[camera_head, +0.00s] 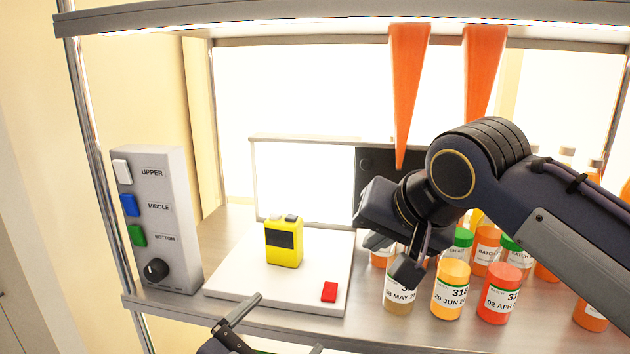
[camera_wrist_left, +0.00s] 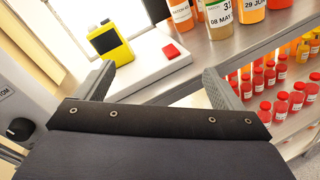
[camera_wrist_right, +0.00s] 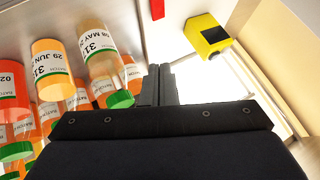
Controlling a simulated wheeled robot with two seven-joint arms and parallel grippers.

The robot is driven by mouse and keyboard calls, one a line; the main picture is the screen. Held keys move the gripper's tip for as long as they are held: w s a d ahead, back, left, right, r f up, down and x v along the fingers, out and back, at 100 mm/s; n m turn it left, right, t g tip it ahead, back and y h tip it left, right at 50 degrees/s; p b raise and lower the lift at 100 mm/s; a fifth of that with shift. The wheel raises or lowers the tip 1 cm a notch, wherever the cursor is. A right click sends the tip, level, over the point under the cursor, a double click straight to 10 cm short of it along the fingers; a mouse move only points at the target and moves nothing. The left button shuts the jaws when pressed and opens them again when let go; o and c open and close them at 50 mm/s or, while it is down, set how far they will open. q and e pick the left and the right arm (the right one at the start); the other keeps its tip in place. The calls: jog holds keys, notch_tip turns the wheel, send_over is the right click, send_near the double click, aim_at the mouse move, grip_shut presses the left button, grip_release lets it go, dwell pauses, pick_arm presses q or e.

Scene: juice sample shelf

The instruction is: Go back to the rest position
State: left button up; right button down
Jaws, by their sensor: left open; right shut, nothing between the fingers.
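My right gripper (camera_head: 392,258) hangs over the shelf in front of the juice bottles, its arm coming in from the right. In the right wrist view its two fingers (camera_wrist_right: 160,84) are together with nothing between them. My left gripper (camera_head: 287,325) is low at the front edge of the shelf, only partly in frame. In the left wrist view its fingers (camera_wrist_left: 160,84) are wide apart and empty, with the white platform beyond them.
A yellow device (camera_head: 284,243) and a red button (camera_head: 329,291) sit on a white platform (camera_head: 240,285). A control box (camera_head: 158,220) stands at left. Several juice bottles, including an orange one (camera_head: 450,288), crowd the right. Two orange wedges (camera_head: 407,80) hang above. Red-capped bottles (camera_wrist_left: 270,105) fill a lower shelf.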

jog(key=s+d+f+n+g, duration=0.1)
jog(key=s+d+f, duration=0.45)
jog(key=f, duration=0.25)
jog(key=s+d+f+g, duration=0.1)
jog(key=s+d+f, duration=0.4)
jog(key=d+f, duration=0.15)
pick_arm(q)
jog(key=s+a+f+m+g+y, duration=0.3)
jog(key=s+a+f+m+g, duration=0.6)
jog(key=m, duration=1.4)
jog(key=s+a+f, duration=0.4)
jog(key=a+f, duration=0.2)
jog(key=f, duration=0.1)
jog(key=shift+s+a+m+g+y, duration=0.15)
jog(key=shift+a+m+g+y, duration=0.25)
pick_arm(e)
jog(key=s+f, duration=0.9)
jog(key=f, duration=0.3)
jog(key=shift+s+a+y, duration=0.15)
jog(key=shift+s+y, duration=0.15)
jog(key=shift+s, duration=0.1)
